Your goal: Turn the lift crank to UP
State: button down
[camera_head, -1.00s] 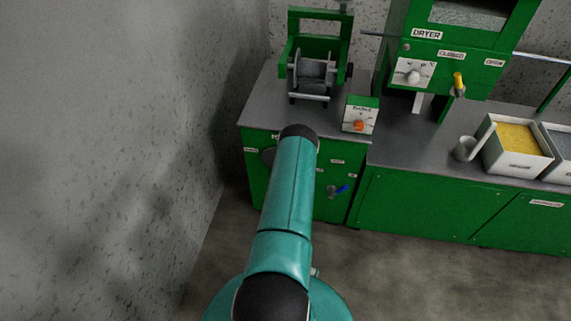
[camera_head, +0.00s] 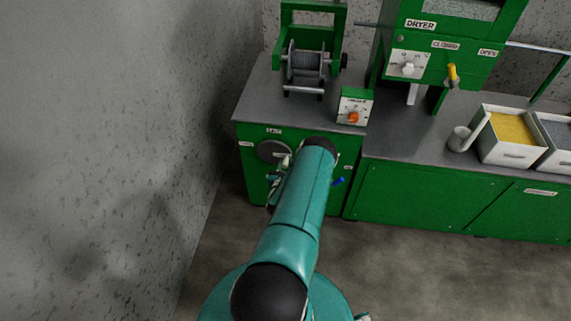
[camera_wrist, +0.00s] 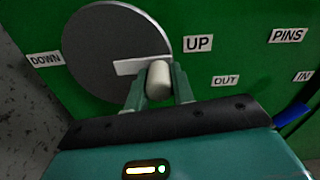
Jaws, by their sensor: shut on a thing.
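The lift crank is a grey disc (camera_wrist: 100,35) on the green cabinet front, with a pale crank arm (camera_wrist: 127,67) and a whitish handle (camera_wrist: 158,72). In the wrist view the handle is right of the disc's centre, below and left of the UP label (camera_wrist: 198,43). The DOWN label (camera_wrist: 45,59) is left of the disc. My gripper (camera_wrist: 159,92) has one finger on each side of the handle and is shut on it. In the head view the disc (camera_head: 268,151) shows, but my arm and gripper partly cover the area beside it.
PINS (camera_wrist: 288,35), OUT (camera_wrist: 225,81) and IN labels are to the right, with a blue lever (camera_wrist: 292,116). Above the cabinet stand a reel (camera_head: 305,64) and a box with an orange knob (camera_head: 353,117). The wall is close on the left.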

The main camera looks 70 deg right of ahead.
jog(key=shift+d, duration=0.1)
jog(key=c, duration=1.2)
grip_release()
jog(key=a, duration=0.4)
jog(key=s+a, duration=0.1)
jog(key=a, duration=0.4)
jog(key=s+a, duration=0.1)
jog(key=a, duration=0.3)
jog(key=shift+a, duration=0.35)
